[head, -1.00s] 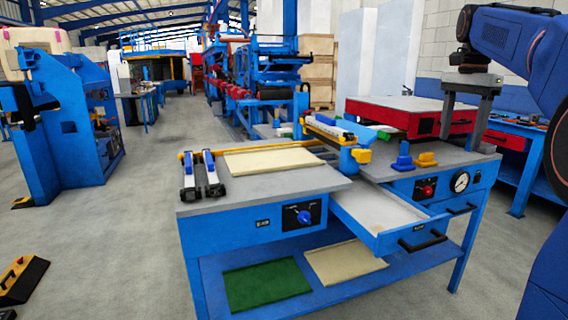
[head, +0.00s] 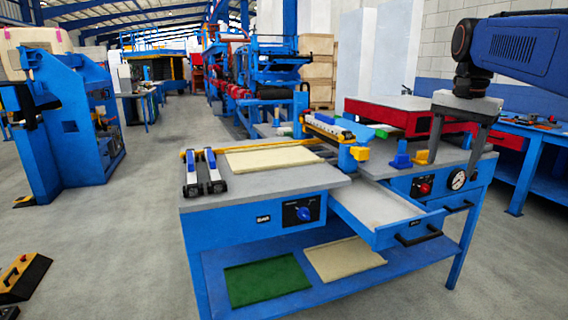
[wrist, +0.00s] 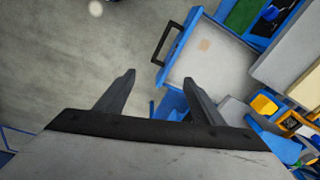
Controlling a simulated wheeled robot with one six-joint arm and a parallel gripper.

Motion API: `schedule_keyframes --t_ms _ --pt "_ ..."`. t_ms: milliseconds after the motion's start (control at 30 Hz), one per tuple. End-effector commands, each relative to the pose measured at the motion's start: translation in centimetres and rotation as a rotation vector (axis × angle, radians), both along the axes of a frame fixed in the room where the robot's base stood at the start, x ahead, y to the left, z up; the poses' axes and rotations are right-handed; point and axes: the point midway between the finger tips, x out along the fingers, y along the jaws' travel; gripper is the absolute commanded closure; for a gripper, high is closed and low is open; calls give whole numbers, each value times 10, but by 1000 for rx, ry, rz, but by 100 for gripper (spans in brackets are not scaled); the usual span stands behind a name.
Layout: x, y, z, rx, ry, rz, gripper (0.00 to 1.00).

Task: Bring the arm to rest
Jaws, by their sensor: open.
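My gripper (head: 456,146) is at the right in the head view, pointing down in front of the red box, with its two grey fingers apart and nothing between them. My blue arm reaches in from the upper right of the head view. The blue workbench (head: 245,222) stands in the middle with its drawer (head: 385,217) pulled out. The drawer also shows in the wrist view (wrist: 212,62) and looks empty, apart from a small tan patch.
A red box (head: 385,118) stands at the back of the bench. Blue and yellow blocks (head: 401,156) sit near the gripper. Two rail clamps (head: 204,172) and a cream panel (head: 270,160) lie on the left top. A green panel (head: 267,281) lies on the lower shelf.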

Motion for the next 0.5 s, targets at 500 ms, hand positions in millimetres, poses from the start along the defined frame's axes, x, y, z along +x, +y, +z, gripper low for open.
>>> schedule_keyframes --t_ms 500 --pt "-124 68 -117 -91 -147 471 38"
